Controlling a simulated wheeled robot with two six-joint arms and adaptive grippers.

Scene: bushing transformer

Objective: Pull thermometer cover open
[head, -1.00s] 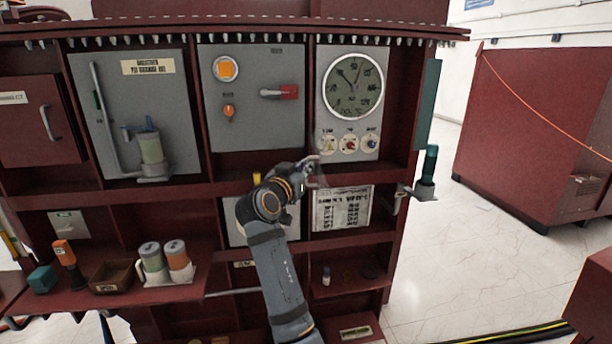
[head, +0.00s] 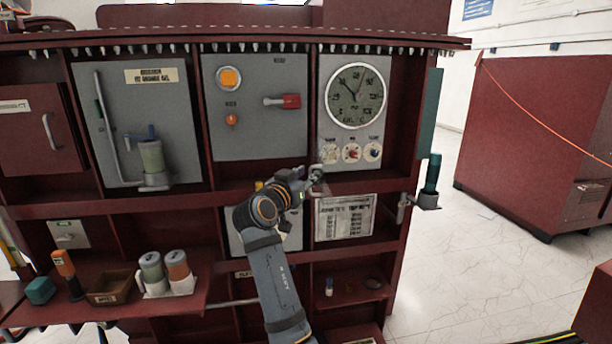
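The thermometer is a round white-rimmed dial (head: 355,96) on a grey panel (head: 330,68) at the upper right of the red cabinet. Three small round knobs or gauges (head: 352,153) sit in a row below the dial. I cannot make out a separate cover over the dial. My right gripper (head: 317,180) is in front of the cabinet, just below the panel's lower left corner. Its fingers are small and partly hidden by the wrist, so I cannot tell whether they are open or shut. My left gripper is not in view.
A grey panel with a red handle (head: 290,101) is left of the thermometer panel. A teal plate (head: 429,113) and a dark green-topped fitting (head: 431,180) stick out at the cabinet's right edge.

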